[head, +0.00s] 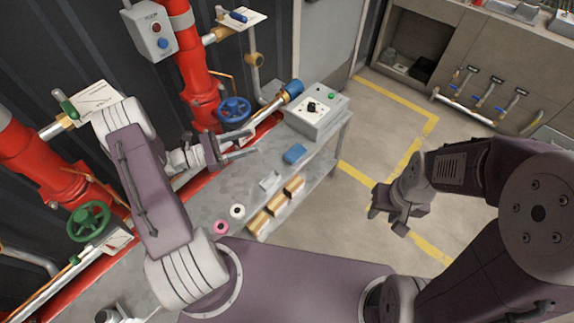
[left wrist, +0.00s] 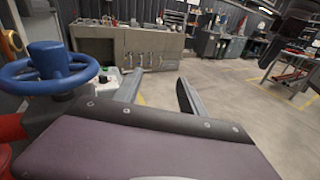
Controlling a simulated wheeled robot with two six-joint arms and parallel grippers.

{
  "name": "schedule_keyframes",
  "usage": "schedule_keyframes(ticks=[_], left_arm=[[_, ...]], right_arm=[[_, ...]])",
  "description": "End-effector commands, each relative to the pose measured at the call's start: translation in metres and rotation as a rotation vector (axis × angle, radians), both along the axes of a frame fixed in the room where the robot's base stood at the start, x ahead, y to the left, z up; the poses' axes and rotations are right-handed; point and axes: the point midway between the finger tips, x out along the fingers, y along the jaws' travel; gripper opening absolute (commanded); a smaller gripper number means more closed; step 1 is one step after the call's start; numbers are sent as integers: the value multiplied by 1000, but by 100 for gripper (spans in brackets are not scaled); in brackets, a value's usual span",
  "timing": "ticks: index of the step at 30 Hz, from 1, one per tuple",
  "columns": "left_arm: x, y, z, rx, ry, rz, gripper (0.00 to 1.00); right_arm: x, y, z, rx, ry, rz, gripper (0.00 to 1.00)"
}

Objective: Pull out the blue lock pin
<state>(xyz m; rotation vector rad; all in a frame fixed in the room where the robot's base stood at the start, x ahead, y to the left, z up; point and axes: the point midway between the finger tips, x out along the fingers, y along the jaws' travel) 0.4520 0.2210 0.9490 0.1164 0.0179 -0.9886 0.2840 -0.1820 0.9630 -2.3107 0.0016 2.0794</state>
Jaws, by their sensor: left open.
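The blue lock pin (head: 238,16) is at the top of the head view, beside a white tag (head: 250,20) on a short pipe end near the upper red pipe. I cannot tell how deep it sits. My left gripper (head: 250,146) is open and empty, below the blue handwheel (head: 235,110) and well apart from the pin. In the left wrist view, its open jaws (left wrist: 158,93) have nothing between them, and the pin does not show there. My right gripper (head: 388,222) hangs over the floor at the right, open and empty.
A green pin (head: 65,103) and green handwheel (head: 88,221) are at the left. A blue-capped brass fitting (head: 290,91) and control box (head: 318,112) stand near my left gripper. The grey bench (head: 235,185) holds small parts. The blue handwheel (left wrist: 48,68) is close in the left wrist view.

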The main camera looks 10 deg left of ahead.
Motion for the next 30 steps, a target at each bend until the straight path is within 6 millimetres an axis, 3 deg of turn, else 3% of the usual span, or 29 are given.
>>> schedule_keyframes(ticks=[8, 18, 24, 30], left_arm=[[-14, -63, 27, 133, -48, -240, 49], [-60, -126, 42, 346, -106, -548, 49], [-81, -141, 43, 429, -134, -653, 49], [-86, -144, 43, 450, -140, -678, 49]], right_arm=[[0, 0, -8, 0, 0, 0, 38], [0, 0, -16, 0, 0, 0, 38], [0, 0, -18, 0, 0, 0, 38], [0, 0, -18, 0, 0, 0, 38]])
